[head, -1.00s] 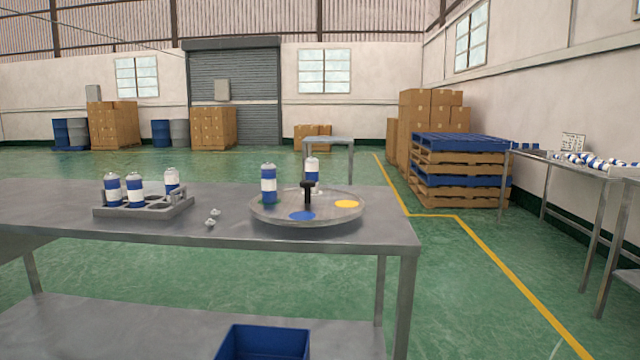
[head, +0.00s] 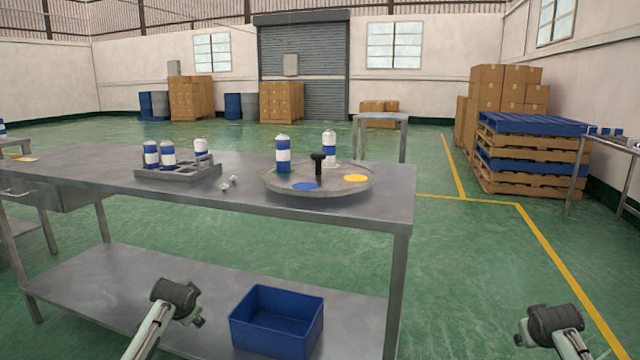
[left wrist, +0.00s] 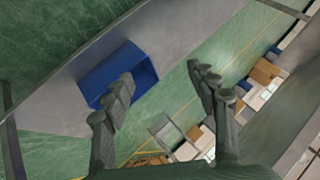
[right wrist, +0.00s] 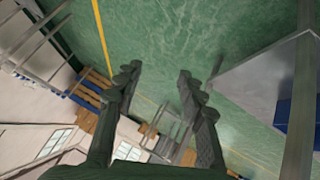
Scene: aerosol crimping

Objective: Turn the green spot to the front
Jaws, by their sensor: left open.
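A round turntable (head: 330,190) stands on the steel table near its right end. A blue spot (head: 306,186) faces the front and a yellow spot (head: 356,178) is at the right. A black knob (head: 318,164) rises at the middle. One blue-and-white can (head: 283,154) stands at the left of the turntable and another (head: 329,147) at the back. My left gripper (left wrist: 160,72) and right gripper (right wrist: 158,72) are open and empty, in front of the table, away from the turntable.
A grey rack (head: 178,172) with several cans stands left of the turntable, with small metal parts (head: 229,182) between them. A blue bin (head: 277,320) sits on the lower shelf (head: 110,290). The table's front edge lies between my arms and the turntable.

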